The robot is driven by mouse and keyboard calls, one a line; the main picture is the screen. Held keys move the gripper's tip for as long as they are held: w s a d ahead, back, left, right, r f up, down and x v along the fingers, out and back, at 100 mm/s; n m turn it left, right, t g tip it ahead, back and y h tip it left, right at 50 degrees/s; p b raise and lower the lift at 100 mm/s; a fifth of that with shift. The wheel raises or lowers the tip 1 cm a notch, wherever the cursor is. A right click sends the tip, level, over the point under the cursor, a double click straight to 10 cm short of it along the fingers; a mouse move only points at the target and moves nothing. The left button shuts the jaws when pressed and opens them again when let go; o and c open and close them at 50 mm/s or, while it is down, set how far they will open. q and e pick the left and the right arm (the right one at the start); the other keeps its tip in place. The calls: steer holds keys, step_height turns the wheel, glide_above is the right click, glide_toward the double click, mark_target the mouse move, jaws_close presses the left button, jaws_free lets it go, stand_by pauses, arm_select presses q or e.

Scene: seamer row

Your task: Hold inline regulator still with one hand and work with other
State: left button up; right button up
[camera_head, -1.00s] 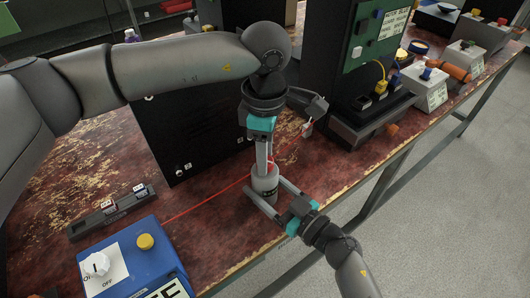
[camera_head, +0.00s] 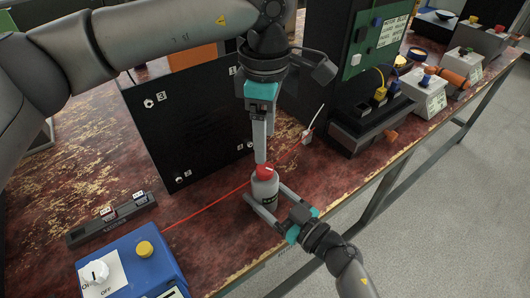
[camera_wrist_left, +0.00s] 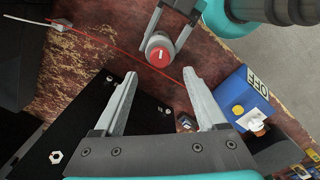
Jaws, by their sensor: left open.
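The inline regulator (camera_head: 264,190) is a grey upright cylinder with a red knob (camera_head: 266,171) on top, standing near the front edge of the bench. In the left wrist view the knob (camera_wrist_left: 159,56) shows a white bar mark. My left gripper (camera_head: 262,158) is above the regulator, pointing down. In its wrist view its two fingers (camera_wrist_left: 163,86) are wide apart with nothing between them, and the knob lies beyond their tips. My right gripper (camera_head: 268,203) comes from the front right, with one finger on each side of the regulator body, and appears closed on it.
A red line (camera_head: 205,209) runs along the bench past the regulator to a small white connector (camera_head: 307,136). A black panel (camera_head: 190,125) stands behind. A blue box (camera_head: 130,262) with knobs is at front left, beside a dark rail (camera_head: 112,218). Bare bench lies left of the regulator.

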arm_select(q)
step_height(320, 180, up, 5)
stand_by(0.5)
arm_select(e)
steer(key=o, duration=1.5)
